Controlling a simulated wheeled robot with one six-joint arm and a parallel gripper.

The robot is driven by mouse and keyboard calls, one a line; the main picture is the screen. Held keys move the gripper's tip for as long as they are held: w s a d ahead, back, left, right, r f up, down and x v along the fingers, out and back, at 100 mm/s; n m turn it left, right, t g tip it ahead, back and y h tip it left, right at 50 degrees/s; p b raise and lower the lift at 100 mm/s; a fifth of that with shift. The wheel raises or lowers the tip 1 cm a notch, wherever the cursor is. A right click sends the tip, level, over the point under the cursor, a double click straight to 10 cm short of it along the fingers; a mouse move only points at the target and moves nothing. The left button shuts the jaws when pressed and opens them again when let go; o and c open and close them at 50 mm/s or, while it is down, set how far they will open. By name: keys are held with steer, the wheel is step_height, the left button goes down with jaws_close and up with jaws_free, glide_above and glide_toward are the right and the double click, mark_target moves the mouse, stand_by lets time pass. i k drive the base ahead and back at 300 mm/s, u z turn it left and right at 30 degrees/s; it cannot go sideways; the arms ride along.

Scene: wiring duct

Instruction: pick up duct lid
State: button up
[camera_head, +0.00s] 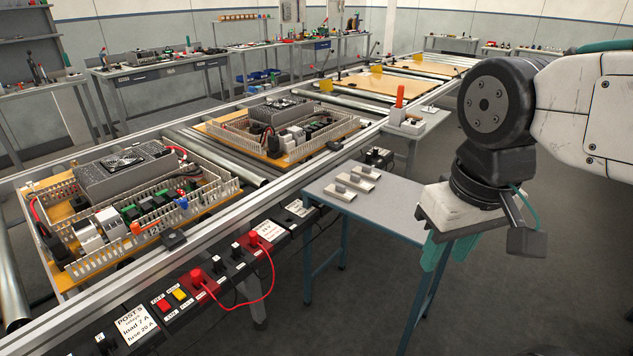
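Slotted light-grey wiring duct (213,205) frames the components on the near panel (66,212), and its top looks open along the visible runs. I cannot make out a separate duct lid for certain. My gripper (447,256) hangs at the right, pointing down, with teal fingers below a pale, worn body. It is above and in front of the blue-grey side table (385,212), apart from the panels. Its fingers overlap in this view, so the gap between them is unclear. I see nothing clearly held.
Several small pale blocks (346,190) lie on the side table. A second panel (283,150) sits farther along the roller conveyor.

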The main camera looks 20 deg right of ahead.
mark_target(353, 180)
steer(key=u, duration=0.45)
steer(key=i, duration=1.15)
steer(key=z, duration=0.85)
steer(key=i, duration=0.3)
steer(key=z, duration=0.35)
